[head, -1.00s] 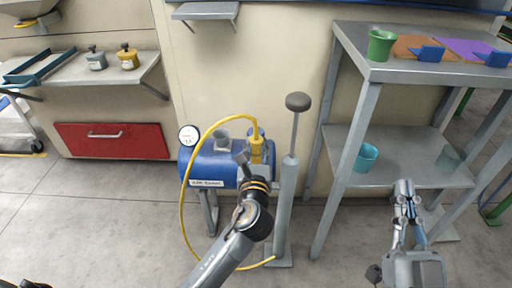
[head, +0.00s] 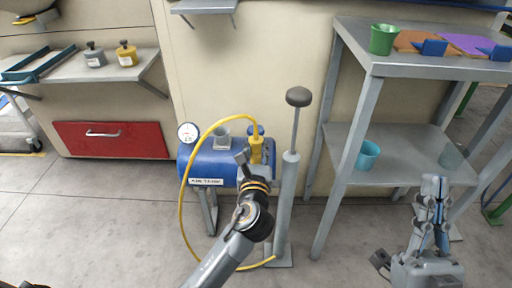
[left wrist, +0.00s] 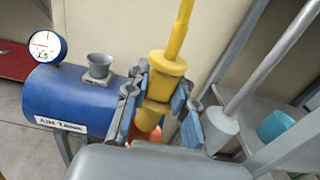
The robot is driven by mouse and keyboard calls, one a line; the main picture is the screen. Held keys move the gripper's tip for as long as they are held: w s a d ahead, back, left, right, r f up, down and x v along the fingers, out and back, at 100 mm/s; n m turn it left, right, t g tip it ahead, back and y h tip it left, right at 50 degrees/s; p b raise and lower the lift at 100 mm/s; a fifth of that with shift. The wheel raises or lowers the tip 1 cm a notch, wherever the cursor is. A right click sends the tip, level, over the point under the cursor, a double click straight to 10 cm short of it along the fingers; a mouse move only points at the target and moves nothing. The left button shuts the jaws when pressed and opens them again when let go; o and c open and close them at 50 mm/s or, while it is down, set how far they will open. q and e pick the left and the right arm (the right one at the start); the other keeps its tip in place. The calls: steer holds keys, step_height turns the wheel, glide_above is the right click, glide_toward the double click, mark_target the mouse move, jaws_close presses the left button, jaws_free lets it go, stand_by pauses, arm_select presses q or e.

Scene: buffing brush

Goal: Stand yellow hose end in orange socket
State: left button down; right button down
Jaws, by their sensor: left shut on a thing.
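My left gripper (left wrist: 160,95) is shut on the yellow hose end (left wrist: 166,66), seen in the left wrist view. The hose end is roughly upright, at the right end of the blue air tank (left wrist: 75,93). A bit of the orange socket (left wrist: 172,131) shows below and behind the hose end. Fingers hide most of the socket, and I cannot tell whether the tip is in it. In the head view the hose end (head: 256,150) shows above my left wrist. My right gripper (head: 434,190) is away at the right, near the shelf; its jaw gap is unclear.
The yellow hose (head: 182,215) loops from the hose end down to the floor. A grey pump (head: 287,195) with a dark knob stands close right of my left gripper. A small grey cup (left wrist: 98,67) sits on the tank. A metal shelf (head: 345,140) stands to the right.

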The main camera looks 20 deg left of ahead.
steer(key=shift+w, duration=0.1)
stand_by(0.4)
arm_select(q)
steer(key=shift+p, duration=0.35)
arm_select(e)
steer(key=shift+w+a+f+g+h, duration=0.2)
steer(key=shift+w+f+g+h, duration=0.4)
steer(key=shift+w+f+g, duration=0.85)
steer(key=shift+f, duration=0.15)
arm_select(q)
steer(key=shift+f, duration=0.15)
arm_select(e)
steer(key=shift+r+t, duration=0.25)
arm_select(q)
steer(key=shift+f, duration=0.5)
arm_select(e)
steer(key=shift+s+r+t+y, duration=0.3)
steer(key=shift+s+r, duration=0.15)
steer(key=shift+r, duration=0.15)
steer(key=shift+f, duration=0.15)
arm_select(q)
steer(key=shift+f, duration=0.1)
